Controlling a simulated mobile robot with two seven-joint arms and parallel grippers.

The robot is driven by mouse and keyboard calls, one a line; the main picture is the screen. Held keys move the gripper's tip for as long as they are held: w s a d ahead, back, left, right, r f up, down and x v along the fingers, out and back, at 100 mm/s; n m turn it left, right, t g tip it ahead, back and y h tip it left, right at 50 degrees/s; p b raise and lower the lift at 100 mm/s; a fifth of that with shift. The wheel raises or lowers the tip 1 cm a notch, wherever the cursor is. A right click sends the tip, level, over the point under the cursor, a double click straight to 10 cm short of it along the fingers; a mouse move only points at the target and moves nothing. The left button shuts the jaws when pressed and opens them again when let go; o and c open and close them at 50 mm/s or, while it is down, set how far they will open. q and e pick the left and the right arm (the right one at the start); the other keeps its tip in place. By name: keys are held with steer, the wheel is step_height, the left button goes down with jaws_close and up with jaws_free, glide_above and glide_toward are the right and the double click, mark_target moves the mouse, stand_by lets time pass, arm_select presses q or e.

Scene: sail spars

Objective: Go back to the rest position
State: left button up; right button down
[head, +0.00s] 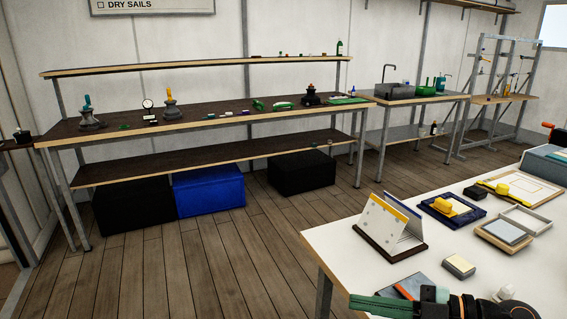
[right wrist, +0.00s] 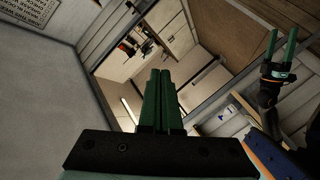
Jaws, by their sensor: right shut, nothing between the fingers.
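My right gripper (head: 356,303) shows at the bottom edge of the head view, its green fingers pointing left, low at the near edge of the white table (head: 345,250). In the right wrist view its fingers (right wrist: 159,75) lie side by side, shut with nothing between them. My left gripper (right wrist: 287,38) shows at the right of the right wrist view, with its two green fingers apart and nothing seen between them. It is not in the head view.
The white table carries a white stand with a yellow top edge (head: 388,225), a blue tray with a yellow piece (head: 452,212) and a small block (head: 459,265). A long dark workbench (head: 210,118) stands along the wall. The wooden floor (head: 200,260) between them is clear.

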steer(key=w+d+r+m+t+h, duration=0.2)
steer(key=w+m+t+h, duration=0.3)
steer(key=m+t, duration=0.65)
steer(key=s+d+f+m+g+h, duration=0.35)
steer(key=d+f+m+h, duration=0.3)
steer(key=f+h, duration=0.3)
steer(key=s+a+f+m+g, duration=0.1)
steer(key=s+f+g, duration=0.5)
steer(key=s+f, duration=0.3)
steer(key=s+a+f+m+g, duration=0.1)
steer(key=s+f+g, duration=0.45)
steer(key=s, duration=0.65)
steer(key=w+a+f+t+y+p, duration=0.2)
steer(key=w+a+f+t+p, duration=0.1)
steer(key=f+t, duration=0.3)
steer(key=shift+w+a+f+p, duration=0.4)
steer(key=shift+w+a+f, duration=0.35)
steer(key=shift+f, duration=0.4)
